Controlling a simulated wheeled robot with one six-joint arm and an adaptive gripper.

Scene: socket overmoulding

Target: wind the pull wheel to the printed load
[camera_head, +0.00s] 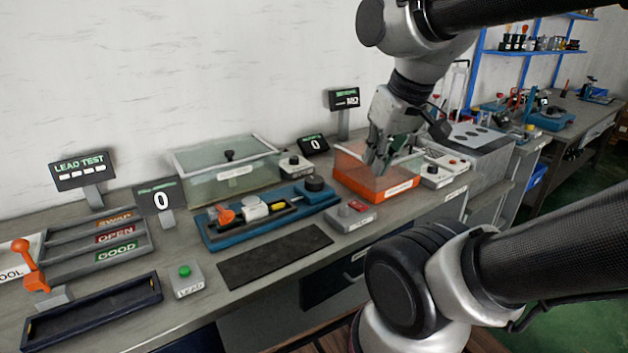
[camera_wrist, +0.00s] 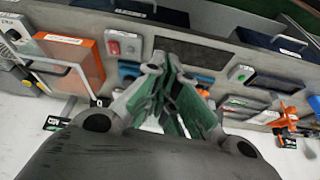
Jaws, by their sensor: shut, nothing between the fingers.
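A blue fixture (camera_head: 270,219) lies on the bench. In the wrist view, my gripper's fingers (camera_wrist: 172,62) converge and hide most of the blue fixture (camera_wrist: 130,70). No printed load is readable.
The orange-based box (camera_head: 376,187) stands under my gripper. A grey box with a red button (camera_head: 350,214) sits in front of it. A clear-lidded tank (camera_head: 228,178) stands behind the fixture. A dark mat (camera_head: 275,256) lies bare in front.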

